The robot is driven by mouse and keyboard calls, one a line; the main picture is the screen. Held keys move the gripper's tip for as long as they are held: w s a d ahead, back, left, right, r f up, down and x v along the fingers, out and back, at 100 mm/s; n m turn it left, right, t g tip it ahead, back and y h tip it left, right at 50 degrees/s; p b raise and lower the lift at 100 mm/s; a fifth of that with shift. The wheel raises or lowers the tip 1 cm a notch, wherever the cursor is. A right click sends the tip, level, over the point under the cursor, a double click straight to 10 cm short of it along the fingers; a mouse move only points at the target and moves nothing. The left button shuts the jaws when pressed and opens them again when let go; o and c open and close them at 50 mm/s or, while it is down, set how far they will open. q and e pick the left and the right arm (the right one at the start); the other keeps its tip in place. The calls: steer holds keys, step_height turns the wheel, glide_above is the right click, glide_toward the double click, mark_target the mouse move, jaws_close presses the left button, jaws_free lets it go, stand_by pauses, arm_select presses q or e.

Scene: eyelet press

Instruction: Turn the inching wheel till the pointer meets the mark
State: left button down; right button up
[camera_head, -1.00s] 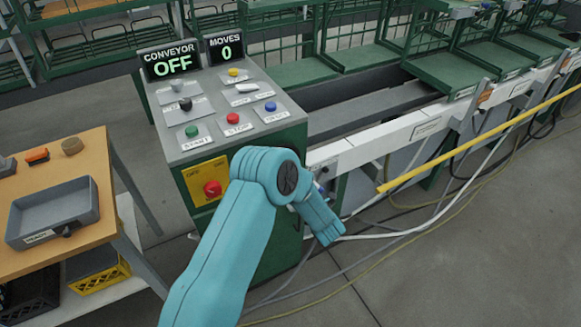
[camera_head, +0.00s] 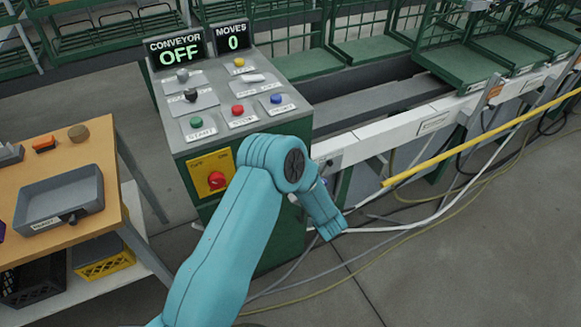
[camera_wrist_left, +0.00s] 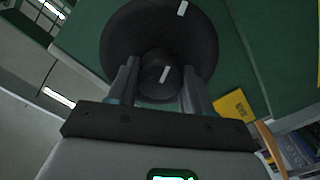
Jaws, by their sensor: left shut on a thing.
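In the left wrist view, the inching wheel shows as a round dark disc (camera_wrist_left: 118,45) with a smaller dark hub (camera_wrist_left: 150,85) at its front. A short white line (camera_wrist_left: 164,73) lies on the hub, and another (camera_wrist_left: 182,8) lies near the disc's upper edge. The two lines lean in a similar direction. My left gripper (camera_wrist_left: 158,80) has one finger on each side of the hub and is shut on it. In the head view my teal arm hides the hand, and I do not see the wheel there. My right gripper is in no view.
A green console (camera_head: 290,135) carries coloured buttons, a red knob (camera_head: 216,180) on a yellow plate, and displays reading "CONVEYOR OFF" (camera_head: 181,52) and "MOVES 0" (camera_head: 233,37). A wooden table with a grey tray (camera_head: 85,185) stands left. A yellow rail (camera_head: 450,150) and cables lie right.

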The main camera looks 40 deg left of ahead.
arm_select(q)
steer(key=shift+c, duration=2.3)
jaws_free()
steer(key=shift+d, duration=0.1)
steer(key=b+v, duration=0.1)
steer(key=v, duration=1.5)
